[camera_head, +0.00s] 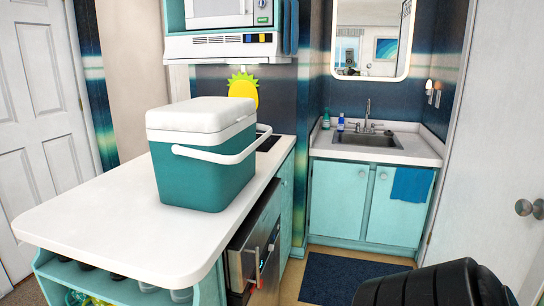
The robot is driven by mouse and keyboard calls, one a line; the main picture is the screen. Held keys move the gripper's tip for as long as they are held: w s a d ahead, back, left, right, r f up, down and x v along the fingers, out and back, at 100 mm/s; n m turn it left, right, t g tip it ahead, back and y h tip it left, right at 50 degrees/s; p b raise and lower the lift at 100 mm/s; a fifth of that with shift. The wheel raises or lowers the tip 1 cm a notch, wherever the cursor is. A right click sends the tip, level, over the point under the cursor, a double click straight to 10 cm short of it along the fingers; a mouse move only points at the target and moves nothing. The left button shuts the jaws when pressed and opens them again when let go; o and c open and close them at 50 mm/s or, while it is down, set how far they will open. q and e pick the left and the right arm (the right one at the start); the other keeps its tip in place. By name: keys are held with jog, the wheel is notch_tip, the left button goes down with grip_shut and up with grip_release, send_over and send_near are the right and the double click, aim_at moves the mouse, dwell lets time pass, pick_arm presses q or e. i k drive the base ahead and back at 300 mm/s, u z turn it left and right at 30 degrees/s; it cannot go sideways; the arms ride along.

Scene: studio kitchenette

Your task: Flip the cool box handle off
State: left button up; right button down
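The teal cool box (207,178) stands upright on the white countertop, with its white lid (203,112) closed. Its white handle (215,155) is swung down from the lid and juts out in front of the near face, towards the right. The far side of the box is hidden. Neither of my grippers shows in the head view.
The white countertop (100,215) is clear to the left of and in front of the box. A microwave (220,12) and range hood (222,46) hang behind. An oven front (252,250) lies below the counter's right edge. A black ribbed object (435,285) is at lower right.

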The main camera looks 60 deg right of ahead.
aim_at(202, 155)
jog(key=z, duration=1.25)
jog(key=i, duration=0.5)
